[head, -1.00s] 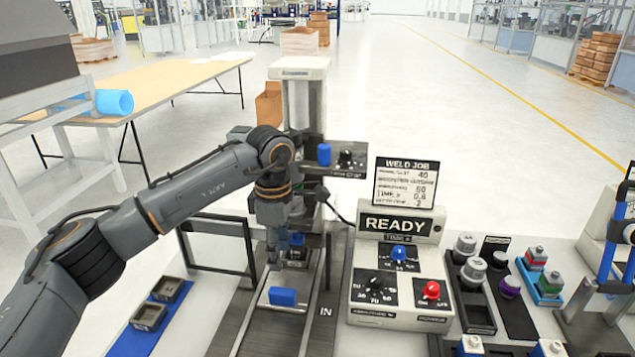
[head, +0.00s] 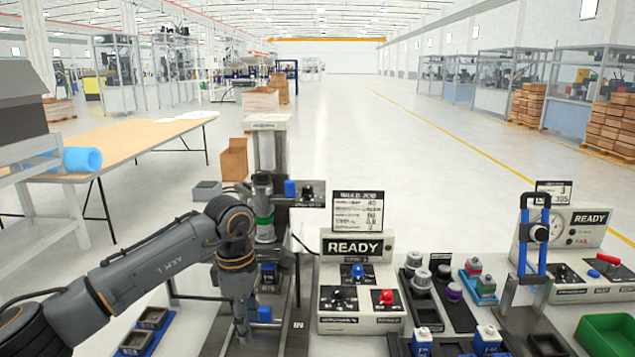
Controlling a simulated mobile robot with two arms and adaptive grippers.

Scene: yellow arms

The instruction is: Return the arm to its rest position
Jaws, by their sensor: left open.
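My left arm comes in from the lower left in the head view. Its gripper (head: 241,333) points down over the slide at the foot of the white press (head: 270,150). The jaws are open, though the fingertips show poorly against the dark fixture. A blue block (head: 264,314) sits just right of the fingers, and I cannot tell whether they touch it. My right gripper is not in view.
A control box with a READY sign (head: 352,247) stands right of the press. Racks with several small parts (head: 450,290) lie further right, beside a blue-handled press (head: 533,235) and a green bin (head: 606,335). A long table (head: 130,140) is at left.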

